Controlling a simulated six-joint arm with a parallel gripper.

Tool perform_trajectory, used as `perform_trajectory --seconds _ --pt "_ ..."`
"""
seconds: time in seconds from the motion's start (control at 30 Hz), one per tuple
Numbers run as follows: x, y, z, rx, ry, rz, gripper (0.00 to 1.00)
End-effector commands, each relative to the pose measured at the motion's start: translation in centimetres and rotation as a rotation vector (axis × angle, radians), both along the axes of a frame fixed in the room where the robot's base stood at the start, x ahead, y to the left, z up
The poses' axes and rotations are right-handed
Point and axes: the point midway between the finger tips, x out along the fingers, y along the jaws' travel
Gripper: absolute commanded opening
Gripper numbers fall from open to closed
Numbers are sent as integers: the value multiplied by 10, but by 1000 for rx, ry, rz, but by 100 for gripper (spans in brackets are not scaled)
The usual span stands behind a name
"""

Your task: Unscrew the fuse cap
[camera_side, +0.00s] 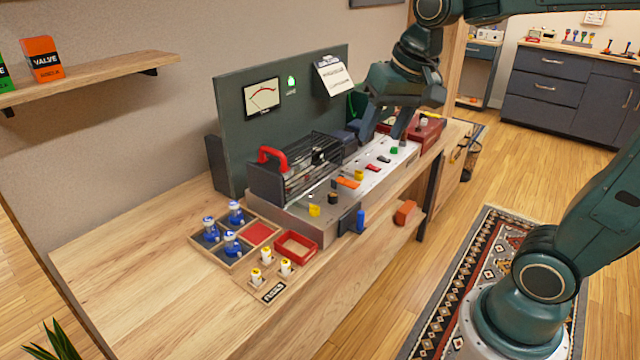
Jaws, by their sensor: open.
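The amp chassis (300,222) is a long metal unit on the wooden bench, with several small coloured parts along its top and front. I cannot tell for sure which of them is the fuse cap. A small dark round part (333,198) sits near the front left edge, between yellow pieces, and another small dark knob (403,143) is near the far right end. My gripper (382,136) points down over the far right part of the chassis, open, with nothing visible between its fingers. The fingers partly hide what is behind them.
A meter panel (228,95) rises behind. The left bench is clear.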

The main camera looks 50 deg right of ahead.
Motion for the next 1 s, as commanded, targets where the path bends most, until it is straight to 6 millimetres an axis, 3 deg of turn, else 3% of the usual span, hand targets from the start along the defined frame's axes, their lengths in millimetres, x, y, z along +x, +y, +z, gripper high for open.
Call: perform_trajectory --seconds 0.47,0.77,1.0 --pt "95 -48 -29 98 111 -381 48" --pt "146 -86 -67 148 175 -624 48" --pt "180 -118 -109 179 225 -819 48"
